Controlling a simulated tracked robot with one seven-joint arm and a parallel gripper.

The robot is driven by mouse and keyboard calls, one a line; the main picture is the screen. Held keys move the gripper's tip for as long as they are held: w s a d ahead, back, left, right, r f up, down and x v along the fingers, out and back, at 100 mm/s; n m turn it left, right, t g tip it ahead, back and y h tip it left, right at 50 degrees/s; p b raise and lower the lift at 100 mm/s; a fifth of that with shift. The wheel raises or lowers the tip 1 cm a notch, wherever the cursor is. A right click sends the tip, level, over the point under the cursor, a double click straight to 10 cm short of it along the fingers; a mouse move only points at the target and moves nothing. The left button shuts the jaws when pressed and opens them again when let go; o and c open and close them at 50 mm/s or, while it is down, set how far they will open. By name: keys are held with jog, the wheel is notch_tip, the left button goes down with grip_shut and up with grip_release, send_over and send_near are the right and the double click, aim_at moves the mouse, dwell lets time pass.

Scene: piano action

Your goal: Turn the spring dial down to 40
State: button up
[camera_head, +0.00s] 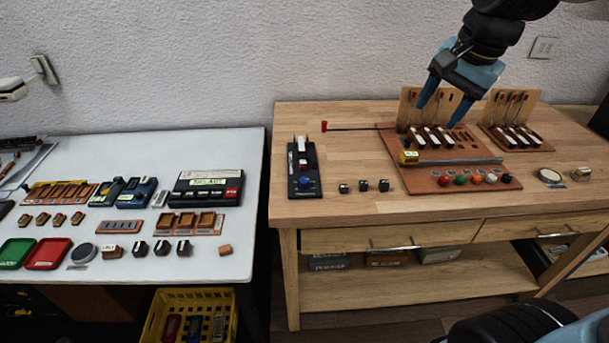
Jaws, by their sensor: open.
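My gripper (436,114) is at the upper right, over the wooden workbench. Its two blue fingers point down and are spread apart, with nothing seen between them. They are in front of and above a brown board (420,182) with white keys (432,137) and a row of coloured knobs (474,180). Left of that board stands a black device (316,170) with a blue knob (304,182) and a white key on top. This blue knob may be the spring dial. Its markings are too small to read. My gripper is well to its right, apart from it.
Three small dark blocks (364,186) lie between the device and board. A red-tipped rod (324,126) lies behind them. A second keyed board (520,137) stands at right. The white table (130,250) at left holds trays and boxes; a yellow crate (160,325) is below.

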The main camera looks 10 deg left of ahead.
jog(key=w+a+f+m+g, duration=0.1)
jog(key=w+a+f+m, duration=0.2)
jog(key=a, duration=0.4)
jog(key=w+a+f+m+g, duration=0.1)
jog(key=w+a+f+m, duration=0.25)
jog(key=a, duration=0.35)
jog(key=m+g+h, duration=0.1)
jog(key=m+h, duration=0.1)
jog(key=m, duration=0.2)
send_near(304, 179)
jog(key=f, duration=0.8)
jog(key=shift+d+f, duration=0.2)
jog(key=shift+f, duration=0.2)
jog(key=c, duration=1.1)
